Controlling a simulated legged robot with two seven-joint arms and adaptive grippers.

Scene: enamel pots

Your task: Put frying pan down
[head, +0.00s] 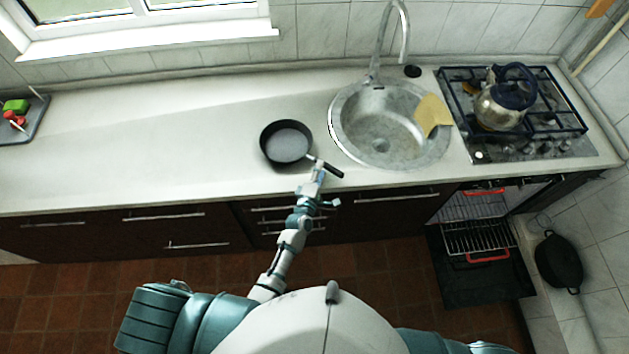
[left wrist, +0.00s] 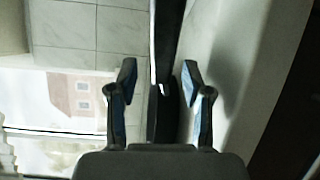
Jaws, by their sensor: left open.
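The black frying pan (head: 286,143) appears to rest upright on the white counter (head: 190,160), left of the sink. Its handle points to the right and towards the counter's front edge. My left gripper (head: 316,170) is at the handle. In the left wrist view the left gripper (left wrist: 158,85) is open, with one finger on each side of the dark handle (left wrist: 165,45). Gaps show between the handle and the fingers. My right gripper is out of view.
The round sink (head: 345,135) with a yellow cloth (head: 431,115) lies to the right. Beyond it a kettle (head: 497,107) stands on the gas hob (head: 520,146). The oven door (head: 480,278) below is open. The counter left of the pan is clear up to a grey tray (head: 36,118).

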